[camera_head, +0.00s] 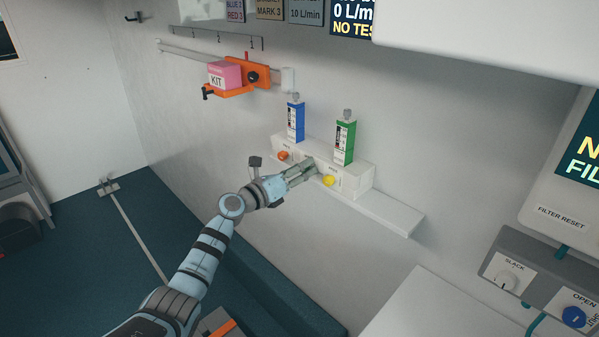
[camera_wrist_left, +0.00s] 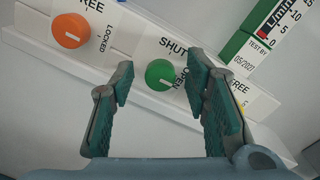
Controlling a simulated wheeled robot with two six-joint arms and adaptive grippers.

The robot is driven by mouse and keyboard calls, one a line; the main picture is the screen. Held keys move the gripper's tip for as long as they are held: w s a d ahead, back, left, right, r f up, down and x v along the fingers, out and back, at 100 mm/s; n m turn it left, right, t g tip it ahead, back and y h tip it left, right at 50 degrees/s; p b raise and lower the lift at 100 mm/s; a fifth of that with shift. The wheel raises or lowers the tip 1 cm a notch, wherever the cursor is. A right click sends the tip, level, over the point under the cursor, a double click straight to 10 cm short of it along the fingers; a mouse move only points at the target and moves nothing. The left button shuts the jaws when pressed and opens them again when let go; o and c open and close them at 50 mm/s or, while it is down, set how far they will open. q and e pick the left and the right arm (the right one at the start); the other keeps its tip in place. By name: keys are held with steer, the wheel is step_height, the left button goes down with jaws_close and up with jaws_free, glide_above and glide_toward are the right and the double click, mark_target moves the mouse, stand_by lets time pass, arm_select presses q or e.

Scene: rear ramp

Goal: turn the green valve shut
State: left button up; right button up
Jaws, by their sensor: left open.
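The green valve (camera_wrist_left: 160,75) is a round knob on a white panel in the left wrist view, with a short white mark that points toward the OPEN label. The word SHUT is printed above it. My left gripper (camera_wrist_left: 159,73) is open, with one teal-padded finger on either side of the knob in this view. I cannot tell whether the fingers touch it. In the head view my left gripper (camera_head: 309,166) is at the front of the white wall unit (camera_head: 357,183) and hides the green knob. My right gripper is not in view.
An orange knob (camera_head: 284,155) and a yellow knob (camera_head: 328,181) flank my gripper. A blue cylinder box (camera_head: 296,122) and a green one (camera_head: 345,143) stand on the unit. An orange holder with a pink kit (camera_head: 224,76) hangs at upper left. A white shelf (camera_head: 398,214) extends right.

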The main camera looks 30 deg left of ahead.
arm_select(q)
jaws_close()
steer(key=shift+n+g+p, duration=0.4)
steer(key=shift+n+p, duration=5.1)
steer(key=shift+n, duration=3)
steer(key=shift+f, duration=0.1)
